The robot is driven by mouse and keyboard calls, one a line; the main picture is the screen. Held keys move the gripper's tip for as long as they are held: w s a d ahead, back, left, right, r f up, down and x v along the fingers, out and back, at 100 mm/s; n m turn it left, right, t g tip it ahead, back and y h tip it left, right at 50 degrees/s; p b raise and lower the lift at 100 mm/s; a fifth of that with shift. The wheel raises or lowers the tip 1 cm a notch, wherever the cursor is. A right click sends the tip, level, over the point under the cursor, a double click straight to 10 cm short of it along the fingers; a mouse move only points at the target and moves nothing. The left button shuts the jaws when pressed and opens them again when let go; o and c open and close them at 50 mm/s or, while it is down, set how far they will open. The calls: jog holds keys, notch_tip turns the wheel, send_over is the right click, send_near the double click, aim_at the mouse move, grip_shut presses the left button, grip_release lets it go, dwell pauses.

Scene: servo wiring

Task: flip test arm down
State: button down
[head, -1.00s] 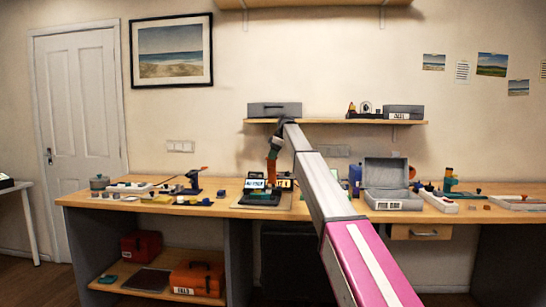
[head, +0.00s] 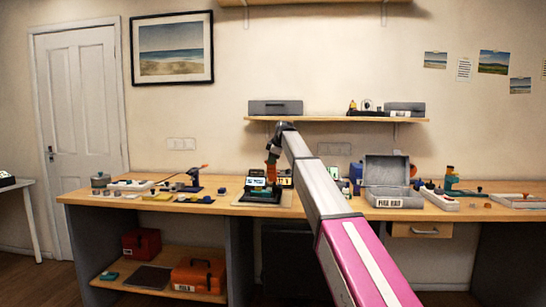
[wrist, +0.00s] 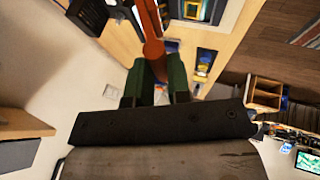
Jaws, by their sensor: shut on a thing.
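In the wrist view, my gripper (wrist: 158,85) has its two dark green fingers closed around the rounded end of an orange-red bar (wrist: 150,35), which looks like the test arm. The bar runs up out of the picture from between the fingers. In the head view, my gripper (head: 271,178) is low over the bench test station, whose small lit screen (head: 256,182) shows beside it.
An open grey case (head: 391,183) stands to the right. Small parts and a tray (head: 130,185) lie to the left.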

jog(key=shift+s+a+f+n+t+y, duration=0.1)
jog(key=shift+s+f+n+t, duration=0.25)
jog(key=shift+s+f+t, duration=1.4)
jog(key=shift+s+a+f+n+t+y, duration=0.1)
jog(key=shift+s+f+n+t, duration=0.45)
jog(key=shift+f, duration=2.05)
jog(key=shift+s+a+f+n+t+y, duration=0.1)
jog(key=shift+s+f+t, duration=1.2)
jog(key=shift+f+t, duration=0.65)
jog(key=shift+f+g, duration=0.3)
jog(key=shift+g, duration=0.05)
jog(key=c, duration=1.1)
grip_release()
jog(key=shift+o, duration=0.2)
jog(key=shift+r, duration=0.1)
